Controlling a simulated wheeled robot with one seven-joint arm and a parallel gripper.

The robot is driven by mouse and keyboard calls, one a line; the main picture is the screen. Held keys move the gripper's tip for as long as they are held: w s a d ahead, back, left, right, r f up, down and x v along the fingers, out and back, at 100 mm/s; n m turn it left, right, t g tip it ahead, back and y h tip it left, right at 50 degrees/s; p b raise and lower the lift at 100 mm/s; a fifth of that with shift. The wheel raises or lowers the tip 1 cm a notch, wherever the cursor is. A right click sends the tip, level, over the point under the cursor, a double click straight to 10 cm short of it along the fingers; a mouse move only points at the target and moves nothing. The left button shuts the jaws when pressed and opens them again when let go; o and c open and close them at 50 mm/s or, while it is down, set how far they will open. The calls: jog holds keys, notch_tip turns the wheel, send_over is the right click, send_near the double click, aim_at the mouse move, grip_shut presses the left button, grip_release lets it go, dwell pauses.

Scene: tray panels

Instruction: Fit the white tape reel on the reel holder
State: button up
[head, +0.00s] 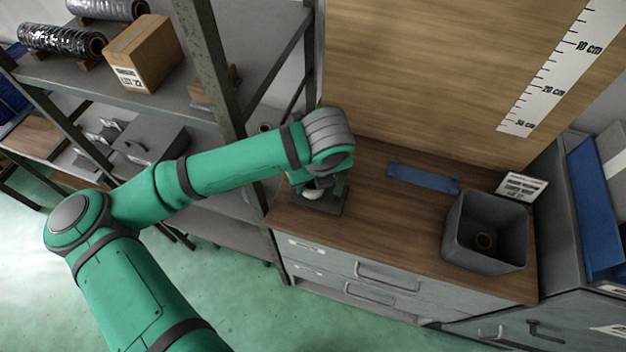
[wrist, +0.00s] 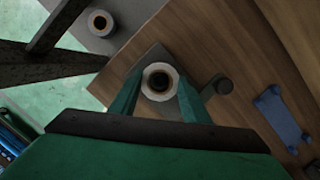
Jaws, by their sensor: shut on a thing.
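The white tape reel (wrist: 148,80) has a brown core with a dark centre. My gripper (wrist: 159,88) is shut on it, with one green finger on each side. In the head view my gripper (head: 314,184) is low over the left end of the wooden counter, and a bit of the white reel (head: 312,194) shows beneath it. The reel holder (head: 326,208) is a dark grey base under the reel. The wrist view shows this holder's plate (wrist: 150,58) and a round dark knob on an arm to the right. Whether the reel touches the holder is hidden.
A grey bin (head: 462,238) with a brown ring inside stands at the counter's right. A blue flat piece (head: 423,178) lies toward the back, near a label card (head: 522,186). A metal shelf post (head: 212,70) stands left. Another reel (wrist: 100,22) sits on a shelf.

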jog(key=shift+f, duration=0.5)
jog(key=o, duration=0.7)
jog(key=shift+o, duration=0.2)
jog(key=v, duration=1.1)
dwell(0.3)
jog(key=shift+f, duration=0.1)
dwell(0.5)
